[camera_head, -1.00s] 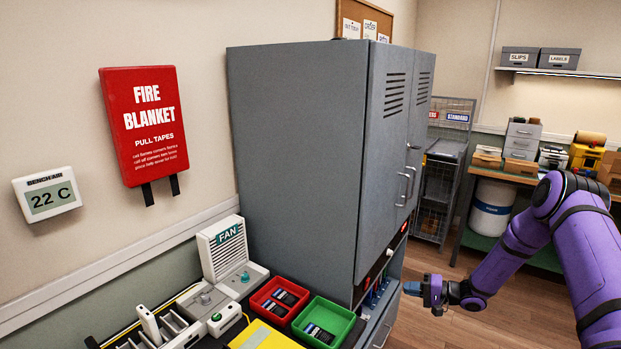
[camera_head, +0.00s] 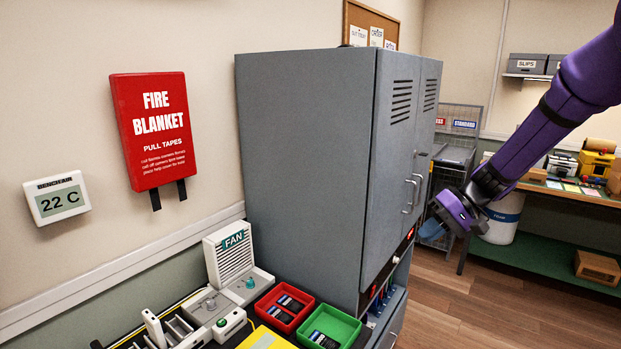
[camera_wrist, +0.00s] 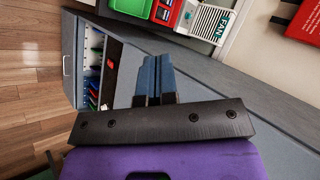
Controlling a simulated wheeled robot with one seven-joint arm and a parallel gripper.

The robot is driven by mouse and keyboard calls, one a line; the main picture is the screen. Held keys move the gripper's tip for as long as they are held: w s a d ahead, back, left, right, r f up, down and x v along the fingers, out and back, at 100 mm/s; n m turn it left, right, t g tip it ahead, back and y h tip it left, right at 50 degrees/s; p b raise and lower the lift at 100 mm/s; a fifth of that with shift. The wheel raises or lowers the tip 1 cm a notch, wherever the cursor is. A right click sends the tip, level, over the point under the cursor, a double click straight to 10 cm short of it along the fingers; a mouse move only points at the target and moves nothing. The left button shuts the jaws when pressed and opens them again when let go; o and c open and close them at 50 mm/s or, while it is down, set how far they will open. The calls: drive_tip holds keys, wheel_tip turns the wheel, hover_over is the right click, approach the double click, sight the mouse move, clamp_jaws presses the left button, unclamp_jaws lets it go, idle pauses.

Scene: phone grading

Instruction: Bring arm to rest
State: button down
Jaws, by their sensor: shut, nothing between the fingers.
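My purple arm (camera_head: 560,108) reaches in from the upper right in the head view. My gripper (camera_head: 432,229) is in front of the grey cabinet's door side, in the air, its blue fingers pointing to the lower left. In the wrist view my gripper (camera_wrist: 153,62) shows two blue fingers together with nothing held. The grey cabinet (camera_head: 305,150) stands left of the gripper, with its doors shut. Whether the gripper touches anything is not clear, but it appears apart from the doors.
The bench holds a red tray (camera_head: 266,315), a green tray (camera_head: 352,328) and a fan unit (camera_head: 228,256). A wire rack (camera_head: 462,150) stands behind the gripper. A workbench (camera_head: 560,194) with boxes is at the right. Wooden floor (camera_head: 440,310) below the gripper is clear.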

drive_tip(key=s+r+t+h, duration=0.2)
drive_tip(key=s+r+h, duration=0.3)
drive_tip(key=s+r, duration=0.95)
drive_tip(key=s+d+t+h, duration=0.1)
drive_tip(key=s+h, duration=0.1)
drive_tip(key=s, duration=0.6)
drive_tip(key=s+d+r+t+h, duration=0.1)
drive_tip(key=s+d+t+h, duration=0.1)
drive_tip(key=s, duration=0.6)
drive_tip(key=shift+s+d+r+m, duration=0.2)
drive_tip(key=shift+d+r+m, duration=0.05)
drive_tip(key=shift+r+m, duration=0.05)
